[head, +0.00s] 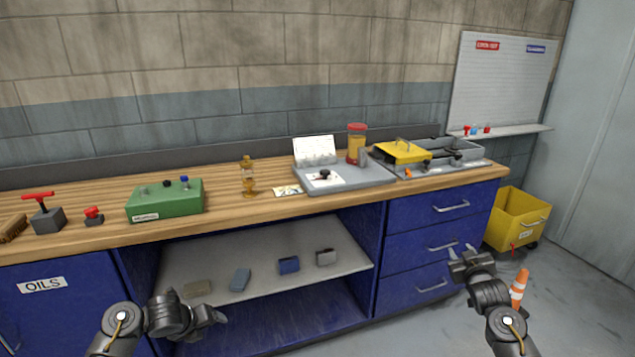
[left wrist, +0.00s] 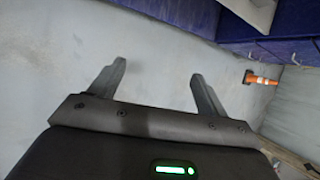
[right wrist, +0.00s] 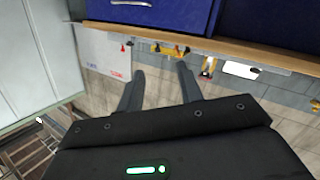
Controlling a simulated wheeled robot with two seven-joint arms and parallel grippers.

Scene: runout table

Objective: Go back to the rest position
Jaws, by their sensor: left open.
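My left gripper (head: 216,317) is in front of the blue bench's open lower shelf, below the bench top. In the left wrist view its two fingers (left wrist: 158,88) stand apart with only floor between them. My right gripper (head: 461,251) is raised in front of the blue drawers at the bench's right end. In the right wrist view its fingers (right wrist: 158,88) are spread with nothing between them. Neither gripper touches anything that I can see.
The wooden bench top (head: 240,215) holds a green box (head: 165,202), a grey tray (head: 345,178) and a yellow-lidded unit (head: 402,152). Several small blocks lie on the lower shelf (head: 220,262). A yellow bin (head: 515,220) and an orange cone (head: 519,288) stand at right.

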